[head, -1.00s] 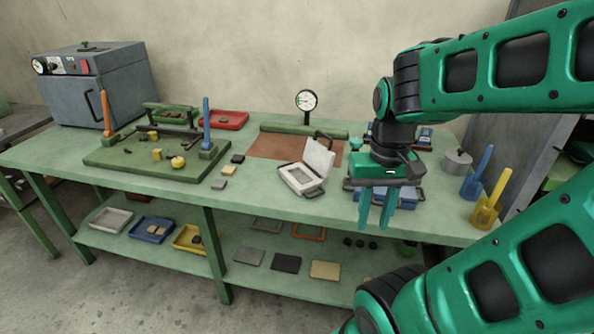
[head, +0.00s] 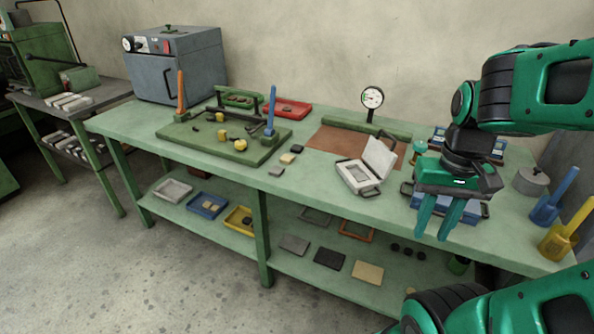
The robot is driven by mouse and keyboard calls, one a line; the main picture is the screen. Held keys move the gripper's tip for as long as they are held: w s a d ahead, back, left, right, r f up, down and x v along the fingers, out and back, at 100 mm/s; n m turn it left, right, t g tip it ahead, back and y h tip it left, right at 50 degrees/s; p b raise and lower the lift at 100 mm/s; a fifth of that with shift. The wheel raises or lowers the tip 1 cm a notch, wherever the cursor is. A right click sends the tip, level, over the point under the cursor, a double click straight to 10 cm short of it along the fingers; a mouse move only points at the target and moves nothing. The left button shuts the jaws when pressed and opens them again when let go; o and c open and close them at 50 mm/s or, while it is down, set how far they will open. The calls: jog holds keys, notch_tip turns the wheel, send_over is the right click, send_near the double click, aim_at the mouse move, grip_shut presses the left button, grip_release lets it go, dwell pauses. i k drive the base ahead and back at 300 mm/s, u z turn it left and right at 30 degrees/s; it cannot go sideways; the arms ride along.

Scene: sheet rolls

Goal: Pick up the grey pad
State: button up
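A small grey pad (head: 277,171) lies flat on the green bench top (head: 215,165) near its front edge. A tan pad (head: 287,159) and a black pad (head: 297,148) lie in a row behind it. A larger flat grey piece (head: 294,244) lies on the lower shelf, left of a black one (head: 329,259) and a tan one (head: 367,272). My gripper (head: 431,238) points down at the right part of the bench, well to the right of the small grey pad. Its two teal fingers are apart with nothing between them.
A hinged light-grey case (head: 358,177) stands open between the pads and my gripper. A green board (head: 190,138) with orange and blue posts is left of the pads. A gauge (head: 372,98) stands at the back. Blue and yellow holders are at the far right.

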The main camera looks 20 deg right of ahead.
aim_at(277, 172)
jog(key=k, duration=1.15)
jog(key=u, duration=0.45)
jog(key=i, duration=1.9)
jog(key=z, duration=0.25)
